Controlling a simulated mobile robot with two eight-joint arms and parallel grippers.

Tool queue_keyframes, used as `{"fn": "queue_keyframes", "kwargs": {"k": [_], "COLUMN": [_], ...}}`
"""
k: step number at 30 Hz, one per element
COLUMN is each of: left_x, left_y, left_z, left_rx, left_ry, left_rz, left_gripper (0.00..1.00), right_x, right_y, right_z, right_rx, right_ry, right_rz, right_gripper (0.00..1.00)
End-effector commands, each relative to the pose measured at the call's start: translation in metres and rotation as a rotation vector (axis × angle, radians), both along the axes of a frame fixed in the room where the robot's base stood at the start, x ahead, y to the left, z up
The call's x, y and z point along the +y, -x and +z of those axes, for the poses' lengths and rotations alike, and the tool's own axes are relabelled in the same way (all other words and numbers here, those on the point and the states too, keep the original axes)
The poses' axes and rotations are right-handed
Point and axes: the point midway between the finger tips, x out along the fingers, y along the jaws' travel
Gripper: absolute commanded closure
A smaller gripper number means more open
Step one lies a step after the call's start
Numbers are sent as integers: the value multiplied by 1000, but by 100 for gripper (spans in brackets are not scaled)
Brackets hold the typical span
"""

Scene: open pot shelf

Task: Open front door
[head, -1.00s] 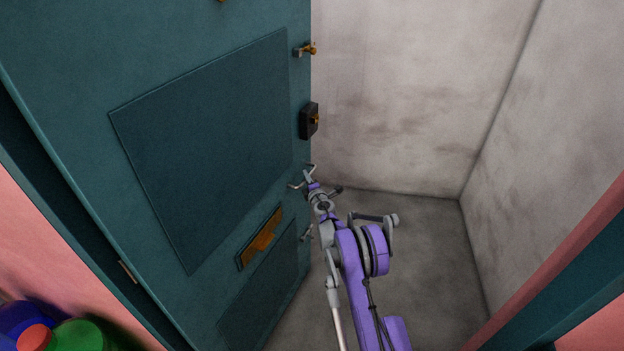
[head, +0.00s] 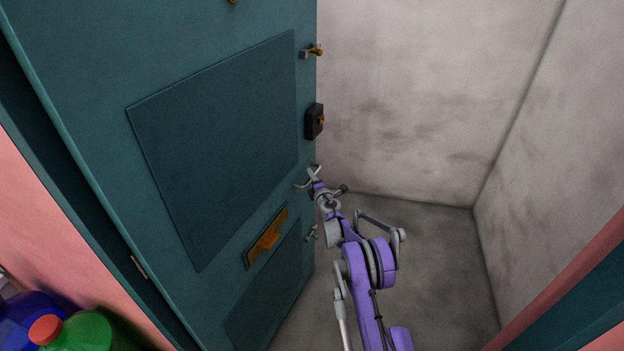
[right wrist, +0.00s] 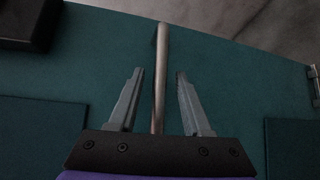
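The teal front door (head: 215,160) stands ajar, swung outward, with a wide gap between its free edge and the right-hand frame. A metal bar handle (right wrist: 160,80) on the door runs between the fingers of my right gripper (right wrist: 157,95) in the right wrist view. The fingers are apart, with a gap on each side of the bar, so the gripper is open around it. In the head view my right gripper (head: 309,178) is at the door's free edge, below the dark lock box (head: 314,121). My left gripper is out of view.
A brass letter slot (head: 267,238) and a brass latch (head: 312,51) are on the door. Beyond is bare grey floor (head: 430,240) between pale walls (head: 420,90). Bottles, one green (head: 85,333) with a red cap, stand at lower left. The teal frame (head: 585,305) is at right.

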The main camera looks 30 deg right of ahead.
Motion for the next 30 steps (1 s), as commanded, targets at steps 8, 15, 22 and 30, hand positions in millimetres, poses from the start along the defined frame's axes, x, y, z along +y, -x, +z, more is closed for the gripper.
{"fn": "queue_keyframes", "kwargs": {"k": [8, 15, 22, 30], "left_x": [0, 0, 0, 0], "left_y": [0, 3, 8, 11], "left_z": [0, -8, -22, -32], "left_rx": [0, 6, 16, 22], "left_ry": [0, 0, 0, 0], "left_rz": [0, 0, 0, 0], "left_gripper": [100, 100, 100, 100], "right_x": [-1, 2, 10, 17], "right_y": [1, 22, 64, 100], "right_z": [1, 2, 7, 13], "right_rx": [0, 1, 1, 1], "right_ry": [0, 0, -1, 0], "right_rz": [-2, -3, -3, -2], "right_gripper": [50, 50, 50, 50]}}
